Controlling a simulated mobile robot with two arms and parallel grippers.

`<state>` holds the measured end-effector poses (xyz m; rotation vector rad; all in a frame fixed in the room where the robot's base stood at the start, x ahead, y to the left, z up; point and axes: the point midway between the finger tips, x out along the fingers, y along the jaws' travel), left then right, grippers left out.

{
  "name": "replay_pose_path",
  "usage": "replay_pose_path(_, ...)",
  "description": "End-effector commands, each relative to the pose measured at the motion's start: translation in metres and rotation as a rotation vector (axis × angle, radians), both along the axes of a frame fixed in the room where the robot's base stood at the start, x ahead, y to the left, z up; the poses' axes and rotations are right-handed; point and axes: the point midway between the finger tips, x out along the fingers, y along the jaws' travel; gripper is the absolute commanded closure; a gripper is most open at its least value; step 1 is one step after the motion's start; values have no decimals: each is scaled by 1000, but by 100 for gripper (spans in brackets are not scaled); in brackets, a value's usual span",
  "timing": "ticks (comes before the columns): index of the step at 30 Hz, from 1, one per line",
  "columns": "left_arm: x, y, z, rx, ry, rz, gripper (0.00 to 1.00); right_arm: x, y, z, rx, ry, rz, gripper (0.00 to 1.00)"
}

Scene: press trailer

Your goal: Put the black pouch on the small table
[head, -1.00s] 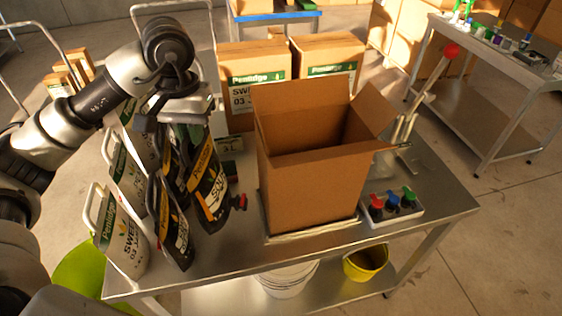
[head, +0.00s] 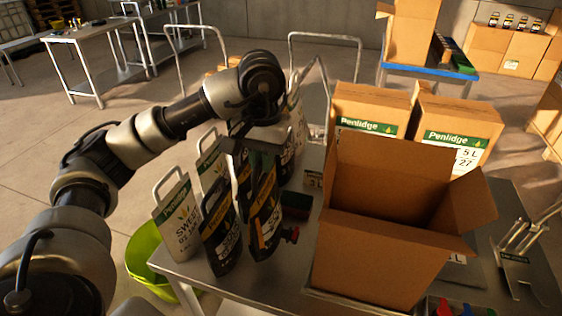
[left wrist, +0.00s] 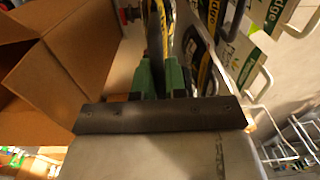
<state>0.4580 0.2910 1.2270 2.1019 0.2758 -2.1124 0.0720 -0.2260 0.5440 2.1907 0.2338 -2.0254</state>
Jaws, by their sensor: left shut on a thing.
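Several black pouches with yellow-and-white labels stand close together on the left of the steel bench (head: 190,268). My left gripper (head: 263,158) is shut on the top of the black pouch (head: 265,215) nearest the open carton. That pouch hangs upright; I cannot tell whether its bottom touches the bench. In the left wrist view, the pouch (left wrist: 156,38) shows edge-on between the green finger pads (left wrist: 160,78). A small metal table (head: 92,34) with small items on it stands far back at the left. My right gripper is not in view.
An open cardboard carton (head: 385,260) stands right of the pouch. White Penlidge pouches (head: 178,215) stand to its left, and closed cartons (head: 455,128) behind. A blue-edged table (head: 430,72) is further back. A green tub (head: 145,250) is beside the bench. Floor at far left is clear.

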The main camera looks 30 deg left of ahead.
Motion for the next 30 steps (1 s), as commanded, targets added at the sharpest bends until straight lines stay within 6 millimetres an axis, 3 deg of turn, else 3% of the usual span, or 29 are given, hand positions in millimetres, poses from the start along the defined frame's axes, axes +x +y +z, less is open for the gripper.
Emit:
replay_pose_path(6, 0, 0, -27, -2, -1, 0, 100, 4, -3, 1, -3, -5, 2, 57)
replay_pose_path(16, 0, 0, -48, -1, -4, 1, 100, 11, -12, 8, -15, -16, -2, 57)
replay_pose_path(24, 0, 0, -80, -1, -3, 1, 100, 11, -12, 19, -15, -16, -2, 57)
replay_pose_path(30, 1, 0, -85, -1, -8, 0, 100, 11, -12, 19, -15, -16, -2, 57)
